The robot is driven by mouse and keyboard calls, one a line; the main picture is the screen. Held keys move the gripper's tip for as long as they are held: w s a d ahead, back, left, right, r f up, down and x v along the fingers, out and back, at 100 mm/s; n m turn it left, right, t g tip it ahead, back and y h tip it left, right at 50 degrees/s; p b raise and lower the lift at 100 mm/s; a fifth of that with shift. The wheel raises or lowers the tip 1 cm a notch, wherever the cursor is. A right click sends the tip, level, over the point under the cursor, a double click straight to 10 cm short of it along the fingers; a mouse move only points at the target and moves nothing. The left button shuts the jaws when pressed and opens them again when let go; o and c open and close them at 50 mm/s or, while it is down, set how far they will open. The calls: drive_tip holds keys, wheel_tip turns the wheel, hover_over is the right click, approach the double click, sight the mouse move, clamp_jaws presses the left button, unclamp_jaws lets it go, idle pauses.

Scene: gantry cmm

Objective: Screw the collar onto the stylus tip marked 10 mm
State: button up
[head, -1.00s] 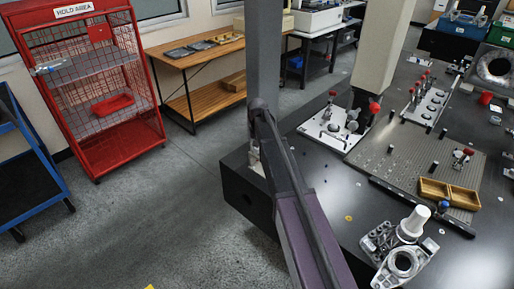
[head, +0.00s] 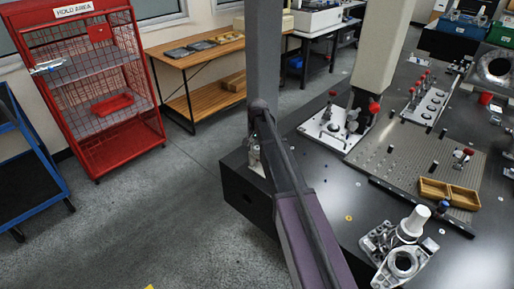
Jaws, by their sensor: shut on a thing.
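My arm (head: 308,232) rises from the bottom edge across the middle of the head view to a dark joint near the grey post. I cannot make out its gripper or anything held in it. The collar and the stylus tip marked 10 mm cannot be told apart among the small parts. White plates with upright pins and red knobs stand on the dark table: one plate (head: 325,131) near the pale column and another (head: 428,107) farther right. No marking on them is readable.
A metal casting with a white cylinder (head: 412,222) stands on the dark table (head: 340,190) at lower right. A perforated plate (head: 408,158) and a wooden tray (head: 433,188) lie beyond. A grey post (head: 263,50) and pale column (head: 383,45) rise there. A red cage (head: 150,135) stands left; the floor between is clear.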

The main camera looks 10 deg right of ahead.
drive_tip(key=shift+m, duration=0.5)
drive_tip(key=m, duration=0.2)
drive_tip(key=shift+m, duration=1.3)
drive_tip(key=shift+s+f, duration=0.1)
drive_tip(key=shift+m, duration=2.6)
drive_tip(key=shift+m, duration=0.5)
drive_tip(key=m, duration=0.4)
